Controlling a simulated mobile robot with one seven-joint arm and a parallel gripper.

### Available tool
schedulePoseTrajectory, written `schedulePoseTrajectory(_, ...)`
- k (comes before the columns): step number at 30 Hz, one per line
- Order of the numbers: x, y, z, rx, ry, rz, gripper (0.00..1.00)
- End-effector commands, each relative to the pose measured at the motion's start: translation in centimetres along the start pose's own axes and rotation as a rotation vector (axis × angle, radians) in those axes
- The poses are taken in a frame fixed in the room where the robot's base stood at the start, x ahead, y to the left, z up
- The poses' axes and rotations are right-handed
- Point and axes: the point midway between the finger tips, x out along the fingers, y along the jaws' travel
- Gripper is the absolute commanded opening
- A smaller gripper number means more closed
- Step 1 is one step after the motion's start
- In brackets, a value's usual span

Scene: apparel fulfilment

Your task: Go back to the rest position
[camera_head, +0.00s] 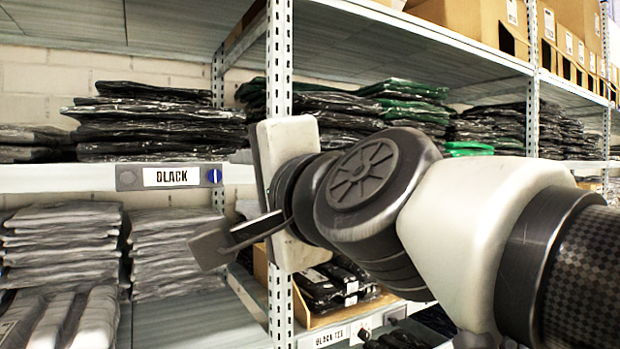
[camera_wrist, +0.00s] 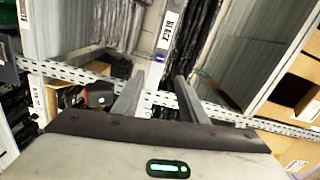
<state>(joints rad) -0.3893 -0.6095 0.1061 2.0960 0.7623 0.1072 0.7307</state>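My gripper (camera_head: 222,243) reaches out from the right in the head view, in front of a steel shelf post (camera_head: 280,60). In the wrist view its two fingers (camera_wrist: 160,80) stand apart with nothing between them, so it is open and empty. The arm is bent across the middle of the head view and hides part of the shelves behind it. I cannot tell the exact gap between the fingers and the post.
Shelves hold black bagged garments (camera_head: 150,125), grey bagged stacks (camera_head: 62,245) and cardboard boxes (camera_head: 470,18). A "BLACK" label (camera_head: 171,177) is on the shelf edge. A lower box (camera_head: 330,318) holds dark packages. Bare shelf (camera_head: 190,318) shows at lower left.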

Motion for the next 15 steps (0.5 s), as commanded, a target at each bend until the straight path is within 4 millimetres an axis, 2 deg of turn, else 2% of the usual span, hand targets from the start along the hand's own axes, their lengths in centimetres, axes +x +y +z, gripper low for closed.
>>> schedulePoseTrajectory(5,-1.23,-0.01,-0.01,0.0,0.001,-0.001,0.39)
schedulePoseTrajectory(15,-1.3,0.22,-0.03,-0.006,0.0,0.005,0.39)
